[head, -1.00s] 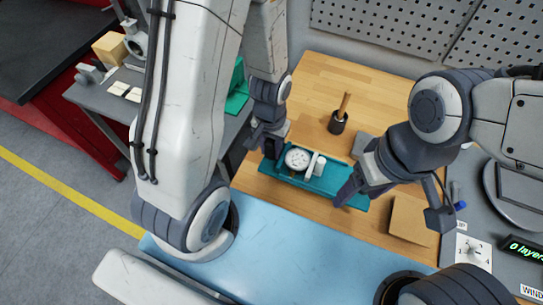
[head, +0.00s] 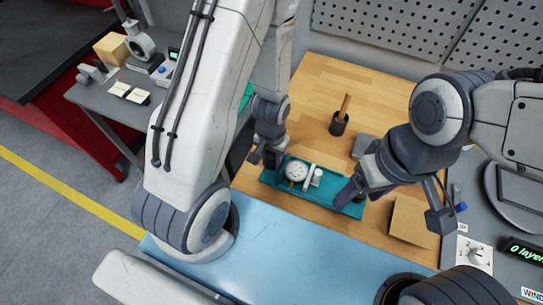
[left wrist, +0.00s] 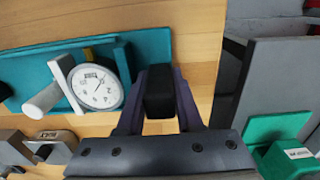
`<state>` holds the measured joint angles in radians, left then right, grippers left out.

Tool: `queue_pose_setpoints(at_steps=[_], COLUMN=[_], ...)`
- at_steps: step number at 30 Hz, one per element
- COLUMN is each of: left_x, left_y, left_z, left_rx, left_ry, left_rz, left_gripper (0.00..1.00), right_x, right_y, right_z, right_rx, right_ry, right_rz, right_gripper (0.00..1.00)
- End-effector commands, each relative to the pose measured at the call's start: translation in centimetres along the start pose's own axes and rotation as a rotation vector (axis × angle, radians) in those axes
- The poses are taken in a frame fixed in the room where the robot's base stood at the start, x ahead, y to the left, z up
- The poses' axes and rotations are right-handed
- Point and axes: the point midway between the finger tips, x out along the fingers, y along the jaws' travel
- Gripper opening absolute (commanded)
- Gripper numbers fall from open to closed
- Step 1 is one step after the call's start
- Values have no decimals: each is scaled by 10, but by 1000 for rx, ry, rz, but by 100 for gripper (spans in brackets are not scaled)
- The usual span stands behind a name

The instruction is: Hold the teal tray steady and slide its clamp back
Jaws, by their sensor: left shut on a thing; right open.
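The teal tray (head: 330,197) lies on the wooden table top, and its left end also shows in the left wrist view (left wrist: 152,45). A white round gauge with a dial (head: 297,172) sits on it. Beside the gauge stands the white clamp (head: 311,177), a bar with a cylindrical knob, also in the left wrist view (left wrist: 62,82). My left gripper (head: 270,157) is at the tray's left end. Its fingers are shut on a dark block at that end, apparently part of the tray. My right gripper (head: 352,188) is open at the tray's right end; its fingertips are partly hidden.
A dark holder with a wooden-handled tool (head: 339,122) and a grey block (head: 365,147) stand behind the tray. A tan square (head: 409,221) lies to the right. The blue surface (head: 270,257) in front is mostly clear. A perforated panel (head: 400,30) closes the back.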

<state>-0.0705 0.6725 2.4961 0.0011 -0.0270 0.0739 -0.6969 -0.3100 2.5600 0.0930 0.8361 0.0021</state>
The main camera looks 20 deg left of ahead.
Motion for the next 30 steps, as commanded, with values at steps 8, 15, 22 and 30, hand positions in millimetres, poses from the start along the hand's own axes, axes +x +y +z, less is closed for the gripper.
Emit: queue_pose_setpoints(at_steps=[8,15,22,30], left_x=[9,9,11,15], left_y=[0,0,0,0], left_z=[0,0,0,0], left_rx=[0,0,0,0], left_ry=[2,2,1,0], left_rz=[1,1,1,0], left_gripper=[0,0,0,0], right_x=[0,0,0,0], right_y=[0,0,0,0], right_z=[0,0,0,0], right_rx=[0,0,0,0], right_ry=[0,0,0,0], right_rz=[0,0,0,0], right_gripper=[72,72,72,72])
